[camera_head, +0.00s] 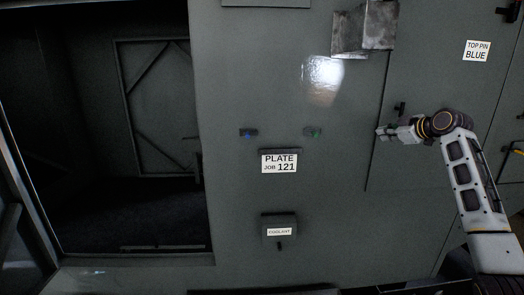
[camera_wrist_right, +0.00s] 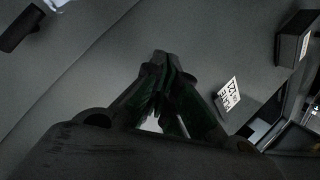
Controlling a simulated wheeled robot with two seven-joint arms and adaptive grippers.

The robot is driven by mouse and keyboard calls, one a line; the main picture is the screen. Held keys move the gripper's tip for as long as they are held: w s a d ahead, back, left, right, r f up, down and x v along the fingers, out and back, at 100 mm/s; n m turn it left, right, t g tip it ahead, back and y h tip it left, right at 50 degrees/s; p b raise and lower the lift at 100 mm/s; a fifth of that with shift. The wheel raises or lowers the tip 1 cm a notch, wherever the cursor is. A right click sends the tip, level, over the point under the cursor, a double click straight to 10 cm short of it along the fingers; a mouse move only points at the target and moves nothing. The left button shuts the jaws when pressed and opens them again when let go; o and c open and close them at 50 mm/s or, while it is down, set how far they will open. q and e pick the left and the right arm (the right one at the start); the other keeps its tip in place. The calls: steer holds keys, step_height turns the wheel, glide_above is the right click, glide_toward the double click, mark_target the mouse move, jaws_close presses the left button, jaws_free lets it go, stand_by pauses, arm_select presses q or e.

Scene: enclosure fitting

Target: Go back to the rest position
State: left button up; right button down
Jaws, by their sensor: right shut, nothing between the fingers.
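My right gripper (camera_head: 382,132) is in front of the grey enclosure panel, near a small dark handle (camera_head: 400,108) on the right-hand door. Its fingers are shut and empty. In the right wrist view the closed dark fingers (camera_wrist_right: 162,75) point at the grey panel; I cannot tell how far off it is. My right arm comes in from the lower right. My left gripper does not show in either view.
A "PLATE JOB 121" label (camera_head: 279,163) sits mid-panel, below a blue-lit peg (camera_head: 248,132) and a green-lit peg (camera_head: 313,132). A "COOLANT" box (camera_head: 279,230) is lower. A metal bracket (camera_head: 348,34) juts out above. A dark opening (camera_head: 90,215) is at left.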

step_height(320, 180, down, 37)
steer(key=w+m+g+h, duration=0.1)
steer(key=m+g+h, duration=0.1)
steer(key=m+g, duration=0.15)
steer(key=s+a+f+m+g+h, duration=0.1)
steer(key=s+f, duration=0.4)
steer(key=f, duration=0.6)
steer(key=s+a+f+m+g+b, duration=0.15)
steer(key=s+f, duration=0.35)
steer(key=f, duration=0.6)
steer(key=s+a+f+h, duration=0.15)
steer(key=s+f, duration=0.35)
steer(key=f, duration=0.6)
steer(key=s+a+f+m+g, duration=0.1)
steer(key=s+a+f+g, duration=0.15)
steer(key=s+f, duration=1.05)
steer(key=s+a+f+g, duration=0.1)
steer(key=s+a+f, duration=0.2)
steer(key=s+f, duration=0.95)
steer(key=s+a+f, duration=0.2)
steer(key=s, duration=0.9)
steer(key=s+a+f+g, duration=0.1)
steer(key=s+a+f, duration=0.2)
steer(key=s, duration=0.8)
steer(key=s+a+f+g+b, duration=0.1)
steer(key=s+a+f, duration=0.2)
steer(key=s, duration=0.9)
steer(key=shift+a+m+y, duration=0.25)
steer(key=shift+m+y, duration=0.1)
steer(key=shift+m, duration=0.05)
